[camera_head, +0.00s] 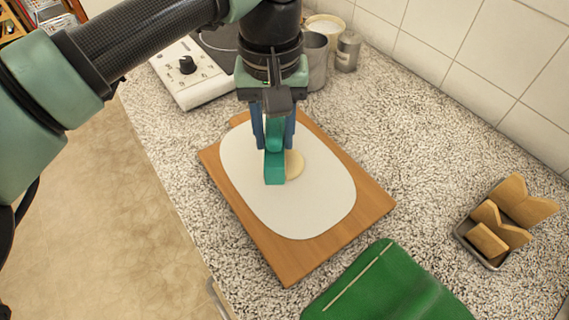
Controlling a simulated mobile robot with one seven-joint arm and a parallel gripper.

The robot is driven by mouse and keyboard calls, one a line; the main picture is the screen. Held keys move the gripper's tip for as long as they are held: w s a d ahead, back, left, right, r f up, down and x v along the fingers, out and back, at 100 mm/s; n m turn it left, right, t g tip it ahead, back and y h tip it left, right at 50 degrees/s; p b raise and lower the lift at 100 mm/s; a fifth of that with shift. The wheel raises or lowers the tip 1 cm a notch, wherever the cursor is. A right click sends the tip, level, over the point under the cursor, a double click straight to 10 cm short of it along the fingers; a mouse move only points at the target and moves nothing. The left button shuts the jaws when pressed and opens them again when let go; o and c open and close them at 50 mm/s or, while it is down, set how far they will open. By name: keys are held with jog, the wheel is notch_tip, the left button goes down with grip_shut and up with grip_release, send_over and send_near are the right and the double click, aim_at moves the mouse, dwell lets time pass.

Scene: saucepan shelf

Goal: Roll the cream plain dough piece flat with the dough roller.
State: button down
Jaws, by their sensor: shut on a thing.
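My gripper (273,143) points down over the board, its two blue fingers closed on the teal dough roller (275,168). The roller's lower end is over or against the cream plain dough piece (295,164); I cannot tell if they touch. The dough is a pale, rounded piece on the white mat (310,211). Its left part is hidden behind the roller. The mat lies on a wooden board (281,262).
A green cloth (390,290) with a thin pale stick (353,279) lies in front. A small tray (470,243) with wooden pieces (508,212) stands right. A white appliance with a black knob (190,87) and several containers (348,51) stand behind.

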jog(key=shift+d+f, duration=0.2)
jog(key=shift+d, duration=0.85)
jog(key=shift+d+f, duration=0.2)
jog(key=shift+d, duration=0.8)
jog(key=shift+d+r, duration=0.1)
jog(key=shift+d, duration=0.2)
jog(key=shift+a, duration=2.95)
jog(key=shift+a+f+b, duration=0.15)
jog(key=shift+f+b, duration=0.15)
jog(key=shift+b, duration=0.05)
jog(key=shift+s+d+f, duration=0.1)
jog(key=shift+d+f, duration=0.05)
jog(key=shift+d, duration=0.3)
jog(key=shift+s+d+f, duration=0.1)
jog(key=shift+d+f, duration=0.05)
jog(key=shift+d, duration=0.3)
jog(key=shift+w+d, duration=0.1)
jog(key=shift+d, duration=0.95)
jog(key=shift+d+r, duration=0.1)
jog(key=shift+d, duration=0.05)
jog(key=shift+d, duration=0.1)
